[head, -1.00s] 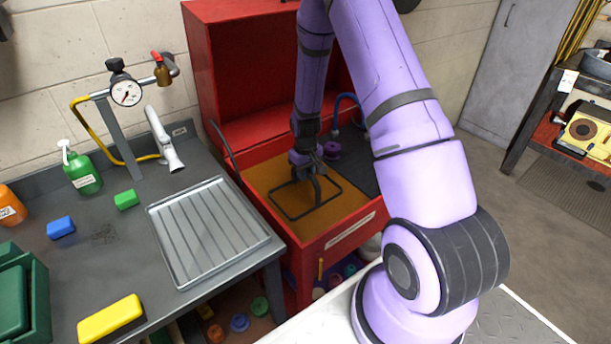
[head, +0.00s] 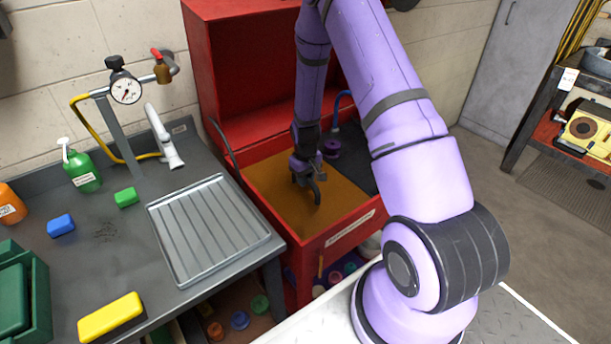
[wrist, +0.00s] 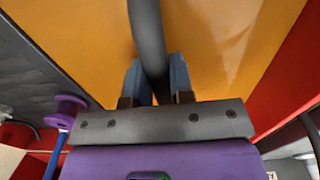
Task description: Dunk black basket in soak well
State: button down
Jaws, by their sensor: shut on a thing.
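The soak well is the orange-brown liquid (head: 278,191) in the open red parts washer (head: 325,246); it fills much of the wrist view (wrist: 215,50). My gripper (head: 304,172) is low over the well. In the wrist view its two fingers (wrist: 157,82) are shut on the dark curved handle of the black basket (wrist: 147,35). In the head view only the handle of the black basket (head: 316,191) shows above the liquid. The rest of the basket is hidden below the murky surface.
A ribbed metal drain tray (head: 208,228) lies on the grey bench left of the washer. A dark ledge with a purple spool-like part (head: 331,148) and blue hose borders the well at right. The washer's red walls surround the well.

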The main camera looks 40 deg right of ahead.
jog(key=shift+r, duration=1.75)
jog(key=shift+f, duration=0.1)
jog(key=shift+f, duration=1.6)
jog(key=shift+r, duration=0.1)
notch_tip(320, 180, up, 22)
dwell(1.2)
jog(key=shift+d, duration=0.1)
dwell(2.1)
